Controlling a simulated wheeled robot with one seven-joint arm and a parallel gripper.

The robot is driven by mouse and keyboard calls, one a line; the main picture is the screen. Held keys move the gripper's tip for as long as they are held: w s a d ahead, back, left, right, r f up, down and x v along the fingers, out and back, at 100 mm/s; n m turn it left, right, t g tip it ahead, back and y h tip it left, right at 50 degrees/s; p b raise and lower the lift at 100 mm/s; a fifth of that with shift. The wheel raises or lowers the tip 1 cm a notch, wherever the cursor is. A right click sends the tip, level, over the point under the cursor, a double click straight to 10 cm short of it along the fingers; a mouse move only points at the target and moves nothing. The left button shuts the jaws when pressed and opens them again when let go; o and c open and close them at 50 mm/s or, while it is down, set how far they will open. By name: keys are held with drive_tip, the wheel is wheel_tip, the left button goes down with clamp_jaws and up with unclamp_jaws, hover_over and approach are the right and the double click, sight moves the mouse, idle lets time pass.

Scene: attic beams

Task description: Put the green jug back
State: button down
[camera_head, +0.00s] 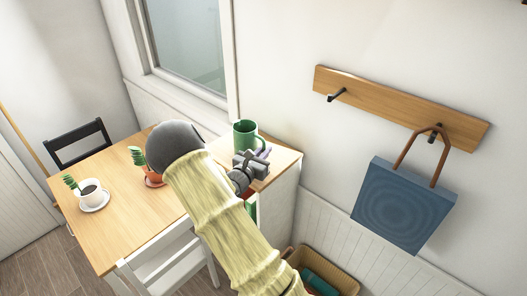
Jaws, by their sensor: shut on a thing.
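The green jug (244,133) is upright over the right end of the wooden top, close to the wall below the window. Its handle faces right. My gripper (258,158) is at the jug's lower front and is shut on it. The gripper hides the jug's base, so I cannot tell whether it rests on the top or is just above it. My pale yellow arm reaches up from the bottom of the view.
On the wooden table (110,215) stand a white cup (90,193) on a saucer and a potted plant (153,178). A dark chair (80,143) and a white chair (165,255) flank it. A blue bag (402,205) hangs from a wall rack (395,108). A basket (340,276) is below.

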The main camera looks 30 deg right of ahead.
drive_tip(key=c, duration=1.5)
unclamp_jaws()
drive_tip(key=shift+f, duration=0.1)
drive_tip(key=shift+c, duration=0.2)
drive_tip(key=shift+o, duration=0.2)
drive_tip(key=shift+r, duration=0.2)
drive_tip(key=b+v, duration=0.4)
drive_tip(key=v, duration=0.8)
drive_tip(key=shift+f, duration=0.1)
